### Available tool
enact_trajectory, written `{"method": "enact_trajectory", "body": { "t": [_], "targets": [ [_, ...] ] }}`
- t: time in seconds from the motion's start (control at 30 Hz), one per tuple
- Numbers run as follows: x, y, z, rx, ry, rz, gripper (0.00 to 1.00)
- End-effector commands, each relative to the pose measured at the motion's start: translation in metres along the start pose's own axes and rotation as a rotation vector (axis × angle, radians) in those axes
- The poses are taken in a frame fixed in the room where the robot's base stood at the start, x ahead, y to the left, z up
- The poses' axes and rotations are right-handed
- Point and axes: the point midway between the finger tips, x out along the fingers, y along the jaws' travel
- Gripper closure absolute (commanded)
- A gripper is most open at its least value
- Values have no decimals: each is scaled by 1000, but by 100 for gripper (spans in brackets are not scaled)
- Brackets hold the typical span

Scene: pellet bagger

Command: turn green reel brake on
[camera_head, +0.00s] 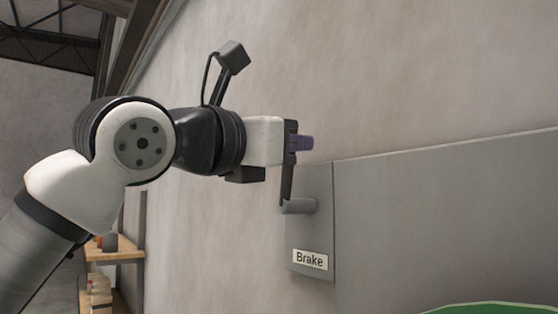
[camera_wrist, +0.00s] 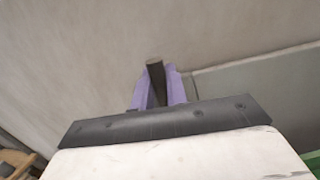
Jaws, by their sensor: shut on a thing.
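The brake lever is a dark crank arm (camera_head: 286,184) on the side of a grey panel, above a label reading "Brake" (camera_head: 310,260). Its lower end meets a grey cylindrical hub (camera_head: 299,206), and the arm points up. My gripper (camera_head: 302,142) is at the lever's top end, its purple fingers shut on it. In the wrist view my gripper's fingers (camera_wrist: 159,88) stand on both sides of the dark lever end (camera_wrist: 155,72). The part of the lever between the fingers is mostly hidden. A green curved edge (camera_head: 495,309), perhaps the reel, shows at bottom right.
The large grey machine panel (camera_head: 440,220) fills the right side, close to my gripper. A plain wall (camera_head: 400,70) is behind. Wooden shelves (camera_head: 120,257) with small items stand at lower left. The space above my gripper looks clear.

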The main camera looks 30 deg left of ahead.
Motion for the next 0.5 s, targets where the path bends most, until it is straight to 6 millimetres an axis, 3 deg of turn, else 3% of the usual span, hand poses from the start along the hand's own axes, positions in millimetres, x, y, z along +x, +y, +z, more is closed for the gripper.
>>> {"method": "enact_trajectory", "body": {
  "t": [0.5],
  "targets": [
    [-6,-27,-4,319,-67,-38,100]
  ]
}}
